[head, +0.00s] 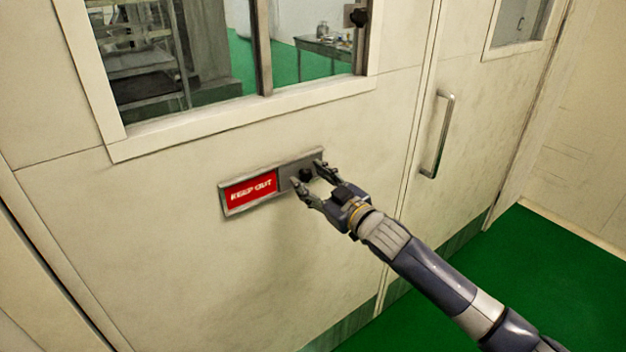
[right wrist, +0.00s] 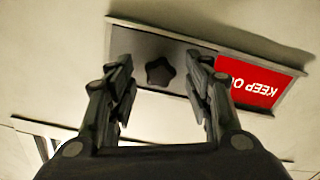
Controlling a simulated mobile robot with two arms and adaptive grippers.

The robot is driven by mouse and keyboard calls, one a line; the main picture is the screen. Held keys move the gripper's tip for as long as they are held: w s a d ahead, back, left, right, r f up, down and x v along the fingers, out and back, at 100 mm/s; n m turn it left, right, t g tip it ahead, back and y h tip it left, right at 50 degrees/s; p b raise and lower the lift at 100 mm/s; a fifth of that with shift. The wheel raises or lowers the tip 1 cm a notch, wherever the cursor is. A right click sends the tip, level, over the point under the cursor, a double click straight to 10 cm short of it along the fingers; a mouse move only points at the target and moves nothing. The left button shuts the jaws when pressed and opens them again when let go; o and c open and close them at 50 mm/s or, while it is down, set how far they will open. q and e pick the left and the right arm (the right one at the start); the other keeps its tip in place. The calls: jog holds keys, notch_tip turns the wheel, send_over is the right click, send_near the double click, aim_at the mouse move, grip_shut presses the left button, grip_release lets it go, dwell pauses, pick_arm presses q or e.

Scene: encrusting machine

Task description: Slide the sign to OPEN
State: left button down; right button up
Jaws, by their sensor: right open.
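The sign (head: 250,190) is a narrow metal frame on the cream door, below the window. Its left part shows a red panel with "KEEP OUT". A grey slider plate (head: 286,174) covers its right part and carries a dark knob (head: 306,174). In the right wrist view the knob (right wrist: 160,71) sits between the finger tips and the red panel (right wrist: 250,80) is to the right, upside down. My right gripper (head: 309,180) is open at the slider, its fingers on either side of the knob. Contact with the knob cannot be told. My left gripper is not in view.
The door's window (head: 262,45) is above the sign. A vertical metal door handle (head: 436,135) stands out to the right of my right gripper. The green floor (head: 540,270) is clear at the lower right. The wall left of the sign is flat and free.

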jog(key=shift+c, duration=1)
grip_shut()
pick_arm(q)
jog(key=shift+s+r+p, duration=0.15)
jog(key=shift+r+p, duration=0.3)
pick_arm(e)
jog(key=s+a, duration=0.2)
jog(key=a, duration=0.1)
jog(key=s+a, duration=0.3)
jog(key=a, duration=0.1)
jog(key=s+a, duration=0.3)
jog(key=shift+a+f, duration=0.1)
jog(key=shift+a, duration=0.25)
jog(key=shift+o, duration=0.2)
grip_release()
jog(key=shift+o, duration=0.8)
jog(key=shift+a, duration=0.1)
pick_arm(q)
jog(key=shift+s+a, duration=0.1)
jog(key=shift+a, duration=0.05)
